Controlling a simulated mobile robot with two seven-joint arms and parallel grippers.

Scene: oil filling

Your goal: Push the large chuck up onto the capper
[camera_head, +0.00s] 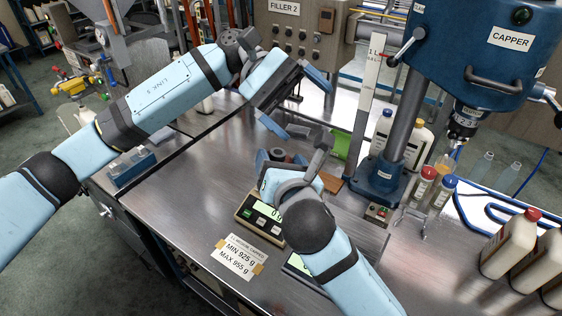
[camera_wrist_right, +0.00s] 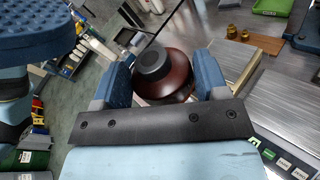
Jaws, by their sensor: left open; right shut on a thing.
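The capper (camera_head: 490,50) is a blue machine head on a grey column at the upper right. A metal fitting (camera_head: 463,122) hangs under it. My right gripper (camera_head: 289,160) is low over the middle of the steel bench, well left of the capper. In the right wrist view, my right gripper (camera_wrist_right: 165,80) is shut on a round reddish-brown piece with a black cylindrical top, which looks like the large chuck (camera_wrist_right: 165,80). In the head view its grip is partly hidden by the hand. My left gripper (camera_head: 305,110) is open and empty, just above the right one.
A scale (camera_head: 262,220) sits beside my right gripper. Bottles with red caps (camera_head: 513,243) stand at the right. Red- and blue-capped containers (camera_head: 424,184) stand near the capper column. A green bin (camera_head: 341,142) is behind. The bench's front left (camera_head: 190,190) is clear.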

